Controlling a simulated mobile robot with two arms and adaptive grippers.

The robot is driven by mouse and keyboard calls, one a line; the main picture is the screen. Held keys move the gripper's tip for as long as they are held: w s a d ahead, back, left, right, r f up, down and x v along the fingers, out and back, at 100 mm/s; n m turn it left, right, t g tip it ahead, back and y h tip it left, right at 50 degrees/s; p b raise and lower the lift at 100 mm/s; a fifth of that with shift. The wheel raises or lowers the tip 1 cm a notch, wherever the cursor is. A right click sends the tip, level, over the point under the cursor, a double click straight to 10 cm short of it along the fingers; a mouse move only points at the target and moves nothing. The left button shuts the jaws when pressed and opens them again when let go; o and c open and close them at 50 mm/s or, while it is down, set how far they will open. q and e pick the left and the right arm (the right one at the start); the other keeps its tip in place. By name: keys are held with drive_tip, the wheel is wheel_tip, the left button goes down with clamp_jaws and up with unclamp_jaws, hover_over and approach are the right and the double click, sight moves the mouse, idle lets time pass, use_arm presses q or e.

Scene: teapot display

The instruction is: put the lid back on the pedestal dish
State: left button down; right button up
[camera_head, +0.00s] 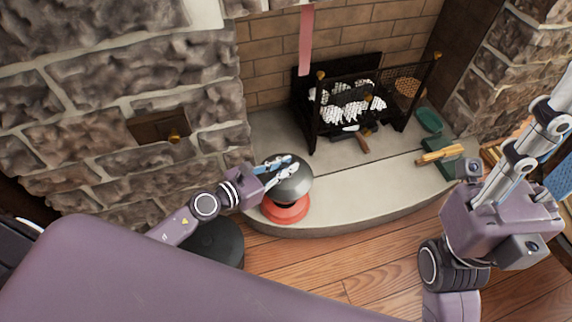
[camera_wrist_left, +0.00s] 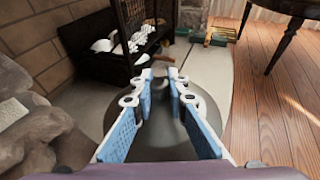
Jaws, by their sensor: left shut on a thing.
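The pedestal dish (camera_head: 287,211) is red and stands near the left end of the pale hearth slab. The lid (camera_head: 296,187) is a dark grey dome directly above the dish; I cannot tell whether its rim touches the dish. My left gripper (camera_head: 284,168) is shut on the lid at its top, and the fingers hide the grip point. In the left wrist view the lid (camera_wrist_left: 190,105) spreads beneath the blue-padded fingers (camera_wrist_left: 164,88). My right gripper (camera_head: 545,150) is at the right edge, away from the dish, with its fingertips cut off.
A black fire grate (camera_head: 350,110) with white logs stands behind on the hearth (camera_head: 390,190). A yellow-bristled brush (camera_head: 440,155) and a green dish (camera_head: 429,120) lie to the right. A round black object (camera_head: 215,243) is below my left arm. The stone wall (camera_head: 120,80) is close on the left.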

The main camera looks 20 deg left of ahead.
idle(0.4)
use_arm(q)
drive_tip(key=c, duration=1.3)
unclamp_jaws()
